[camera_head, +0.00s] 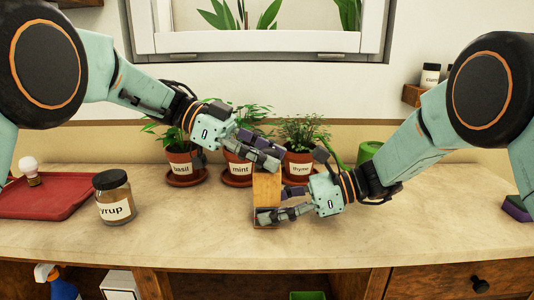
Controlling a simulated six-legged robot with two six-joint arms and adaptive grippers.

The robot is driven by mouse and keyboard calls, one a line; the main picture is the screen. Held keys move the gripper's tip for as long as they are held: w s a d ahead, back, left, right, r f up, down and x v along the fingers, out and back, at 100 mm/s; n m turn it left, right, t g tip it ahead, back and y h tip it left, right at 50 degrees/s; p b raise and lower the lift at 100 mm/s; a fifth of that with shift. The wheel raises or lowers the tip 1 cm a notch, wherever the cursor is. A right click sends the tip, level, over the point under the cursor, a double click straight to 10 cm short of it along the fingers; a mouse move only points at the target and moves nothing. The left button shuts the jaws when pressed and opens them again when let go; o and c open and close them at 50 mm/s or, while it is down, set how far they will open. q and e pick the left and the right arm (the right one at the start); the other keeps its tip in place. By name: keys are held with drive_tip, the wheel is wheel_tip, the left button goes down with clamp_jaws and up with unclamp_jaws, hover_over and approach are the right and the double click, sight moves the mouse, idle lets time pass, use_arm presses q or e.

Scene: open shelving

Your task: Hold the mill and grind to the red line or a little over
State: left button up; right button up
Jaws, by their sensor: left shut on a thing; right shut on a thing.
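The mill (266,187) stands on the worktop near the middle of the head view, a boxy body of light brown wood. My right gripper (268,209) comes in from the right and is shut on the lower part of its body. My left gripper (274,158) is higher, at the mill's top, and is shut on a part there. That part is hidden by the fingers, so I cannot tell its shape. The red line and the level of the ground stuff are not visible.
Potted herbs marked basil (182,168), mint (238,170) and thyme (299,168) stand close behind my grippers. A syrup jar (114,198) and a red tray (50,202) are at the left. A purple sponge (516,208) lies far right. The front worktop is clear.

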use_arm(q)
drive_tip(key=shift+m+g, duration=0.3)
idle(0.4)
drive_tip(key=o, duration=1.2)
drive_tip(key=shift+a, duration=0.1)
drive_tip(key=v, duration=1.2)
drive_tip(key=shift+r, duration=0.2)
